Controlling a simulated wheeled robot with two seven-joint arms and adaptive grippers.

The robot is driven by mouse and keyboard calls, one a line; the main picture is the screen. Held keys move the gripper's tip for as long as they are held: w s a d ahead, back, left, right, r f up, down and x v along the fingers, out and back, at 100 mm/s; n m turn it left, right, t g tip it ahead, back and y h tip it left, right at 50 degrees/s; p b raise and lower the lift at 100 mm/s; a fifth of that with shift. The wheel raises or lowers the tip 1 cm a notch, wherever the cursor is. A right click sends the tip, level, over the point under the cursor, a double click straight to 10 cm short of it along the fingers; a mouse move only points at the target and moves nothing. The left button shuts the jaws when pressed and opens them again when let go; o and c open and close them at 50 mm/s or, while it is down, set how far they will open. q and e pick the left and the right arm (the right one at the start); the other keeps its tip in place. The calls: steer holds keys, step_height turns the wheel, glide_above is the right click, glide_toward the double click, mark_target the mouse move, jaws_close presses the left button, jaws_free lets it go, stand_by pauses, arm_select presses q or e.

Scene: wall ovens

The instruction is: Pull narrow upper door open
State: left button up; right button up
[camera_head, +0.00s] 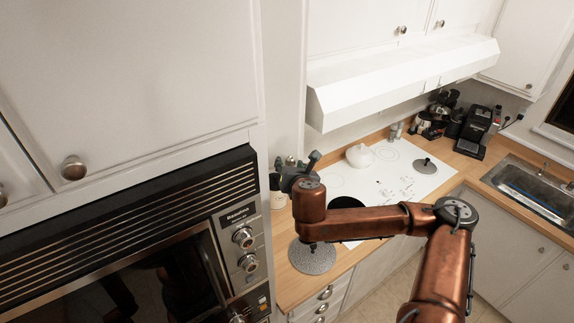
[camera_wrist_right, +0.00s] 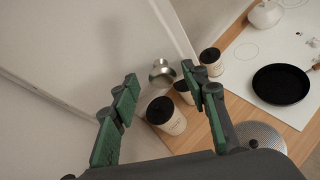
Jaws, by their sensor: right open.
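In the right wrist view, a pale door panel (camera_wrist_right: 90,45) fills the upper left, with a round metal knob (camera_wrist_right: 162,73) near its right side. My right gripper (camera_wrist_right: 160,74) is open, its green-padded fingers apart, with the knob appearing between the fingertips. I cannot tell whether a finger touches the knob. In the head view, my right gripper (camera_head: 300,174) is beside the oven's right edge, in front of a narrow white panel (camera_head: 286,75); its fingers are hard to make out and no knob shows there. My left gripper is not in view.
A built-in oven (camera_head: 215,235) stands at left below a wide white cabinet door (camera_head: 130,70) with a knob (camera_head: 73,168). Several canisters (camera_wrist_right: 165,117) stand on the wooden counter below my gripper. A range hood (camera_head: 400,80) and white stovetop (camera_head: 405,180) lie to the right.

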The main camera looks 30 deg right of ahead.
steer(key=shift+w+d, duration=0.15)
steer(key=shift+w, duration=0.1)
steer(key=shift+s+d, duration=0.1)
steer(key=shift+d, duration=0.05)
steer(key=shift+c, duration=1)
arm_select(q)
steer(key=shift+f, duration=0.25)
arm_select(e)
jaws_close()
